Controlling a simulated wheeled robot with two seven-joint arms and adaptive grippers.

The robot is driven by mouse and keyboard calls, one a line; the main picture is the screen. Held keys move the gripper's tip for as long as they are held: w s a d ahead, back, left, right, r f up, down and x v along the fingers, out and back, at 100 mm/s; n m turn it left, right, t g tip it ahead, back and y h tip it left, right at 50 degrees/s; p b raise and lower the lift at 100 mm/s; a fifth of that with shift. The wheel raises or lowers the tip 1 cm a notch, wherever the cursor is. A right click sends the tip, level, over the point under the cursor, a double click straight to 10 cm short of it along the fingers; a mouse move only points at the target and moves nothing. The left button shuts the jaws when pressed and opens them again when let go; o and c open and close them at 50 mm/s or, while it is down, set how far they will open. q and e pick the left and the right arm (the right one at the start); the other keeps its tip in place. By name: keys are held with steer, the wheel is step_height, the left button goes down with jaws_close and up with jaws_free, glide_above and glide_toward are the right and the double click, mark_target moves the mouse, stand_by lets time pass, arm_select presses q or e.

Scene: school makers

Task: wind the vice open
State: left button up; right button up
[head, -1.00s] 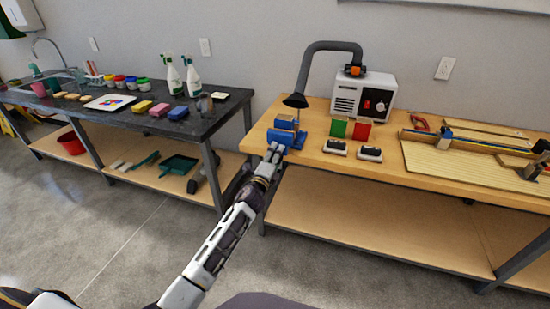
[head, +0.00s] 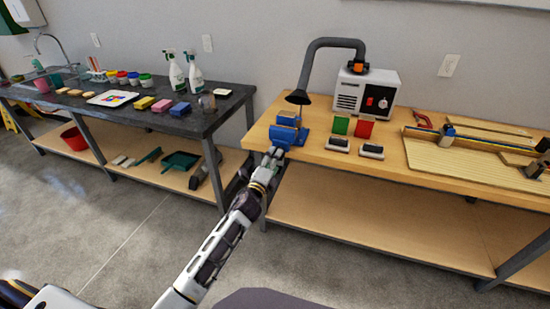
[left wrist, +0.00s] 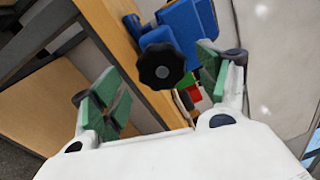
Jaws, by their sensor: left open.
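The blue vice (head: 285,137) is fixed at the left front edge of the wooden workbench, and its body also shows in the left wrist view (left wrist: 186,32). A black lobed knob (left wrist: 161,66) sticks out from the vice toward my left gripper. My left gripper (head: 271,155) is just in front of the vice at the bench edge. In the left wrist view its green-padded fingers (left wrist: 160,84) are spread wide, one on each side of the knob and apart from it. Part of the vice is hidden behind the gripper in the head view. My right gripper is not in view.
The bench front edge (left wrist: 125,50) runs close beside the gripper. A sink table stands left.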

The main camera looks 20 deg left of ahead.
arm_select(q)
steer(key=s, duration=0.7)
steer(key=shift+s+a+f, duration=0.2)
steer(key=shift+s+a, duration=0.1)
stand_by(0.8)
steer(key=s+a+f+n+g+y, duration=0.1)
steer(key=s+a+f+n+g, duration=0.15)
steer(key=f+n, duration=0.4)
steer(key=s+a+f+n+g+y, duration=0.15)
steer(key=f+n+g, duration=0.25)
steer(key=f, duration=0.5)
steer(key=s+a+f+n+g+y, duration=0.1)
steer(key=s+f+n+g, duration=0.2)
steer(key=f+n, duration=0.4)
steer(key=s+d+f+g+h, duration=0.1)
steer(key=s+d+f+g, duration=0.2)
steer(key=s+f, duration=0.8)
steer(key=s+d+f+n+g+h+p, duration=0.1)
steer(key=s+d+f+g, duration=0.2)
steer(key=s+f, duration=0.8)
steer(key=s+g, duration=0.1)
steer(key=s, duration=0.3)
steer(key=shift+s+d, duration=0.15)
steer(key=shift+s, duration=0.1)
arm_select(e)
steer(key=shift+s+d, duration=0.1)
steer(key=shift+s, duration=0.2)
